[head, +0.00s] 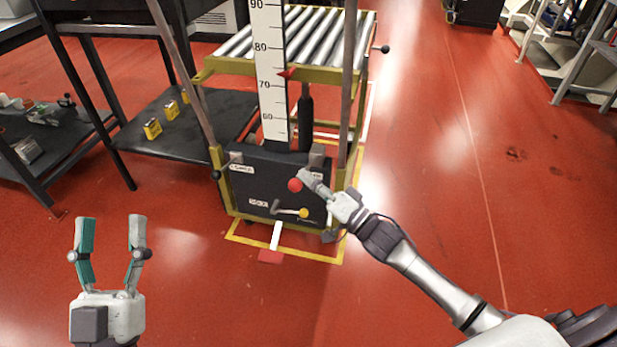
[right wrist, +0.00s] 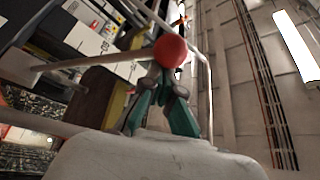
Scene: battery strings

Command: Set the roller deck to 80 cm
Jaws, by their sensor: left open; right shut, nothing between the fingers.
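The roller deck (head: 318,42) has silver rollers in a yellow frame. In front of it stands a white height scale (head: 270,60) with black numbers. A red pointer (head: 287,73) sits between the 70 and 80 marks, nearer 70. Below is a black control box (head: 255,185) with a red ball knob (head: 295,185) and a yellow-tipped crank (head: 303,213). My right gripper (head: 303,175) is shut and empty beside the red knob. In the right wrist view the red knob (right wrist: 171,52) is at its fingertips; contact cannot be told. My left gripper (head: 110,220) is open and empty over the floor.
A black shelf table (head: 150,150) with yellow blocks (head: 152,128) stands left of the deck. A darker bench with small items is at the far left.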

